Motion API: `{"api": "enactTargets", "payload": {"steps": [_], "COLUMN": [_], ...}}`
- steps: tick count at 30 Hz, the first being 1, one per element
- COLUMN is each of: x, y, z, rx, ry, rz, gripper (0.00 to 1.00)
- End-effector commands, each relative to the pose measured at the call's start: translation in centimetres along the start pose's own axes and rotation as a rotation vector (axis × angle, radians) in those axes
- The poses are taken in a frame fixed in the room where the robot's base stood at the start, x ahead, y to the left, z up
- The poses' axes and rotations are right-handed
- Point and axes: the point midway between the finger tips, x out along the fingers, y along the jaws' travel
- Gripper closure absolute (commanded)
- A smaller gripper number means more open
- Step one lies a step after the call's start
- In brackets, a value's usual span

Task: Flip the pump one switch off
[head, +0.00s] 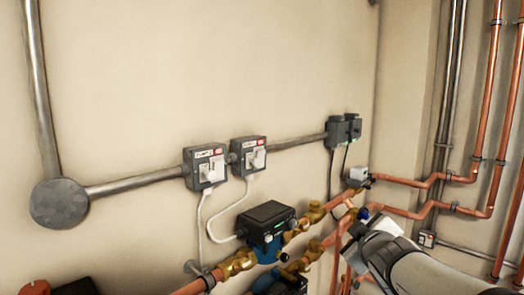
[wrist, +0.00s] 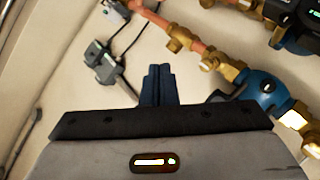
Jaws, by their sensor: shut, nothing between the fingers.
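Two grey switch boxes with white switches and red marks are on the wall in the head view, a left one (head: 205,167) and a right one (head: 249,157). Their labels are too small to read surely, so I cannot tell which is pump one or how its switch is set. My gripper (head: 350,243) is at the lower right of the head view, well to the right of and below both boxes. In the wrist view my gripper (wrist: 158,85) is shut and empty, its dark fingers together. Neither white switch is clearly visible there.
A blue pump with a black top (head: 266,217) sits on copper pipes below the boxes; it also shows in the wrist view (wrist: 262,92). White cables hang from the boxes. Dark wall boxes (head: 342,128) are to the right. The wall above is clear.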

Motion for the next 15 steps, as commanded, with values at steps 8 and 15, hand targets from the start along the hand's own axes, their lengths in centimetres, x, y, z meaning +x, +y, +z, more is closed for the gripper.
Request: {"api": "enactTargets", "payload": {"steps": [8, 15], "x": [-0.6, -3.7], "y": [4.3, 3.5], "z": [-9.8, -14.2], "rx": [-0.423, -0.682], "ry": [0.488, 0.844], "rz": [0.088, 0.071], "gripper": [1.00, 1.00]}}
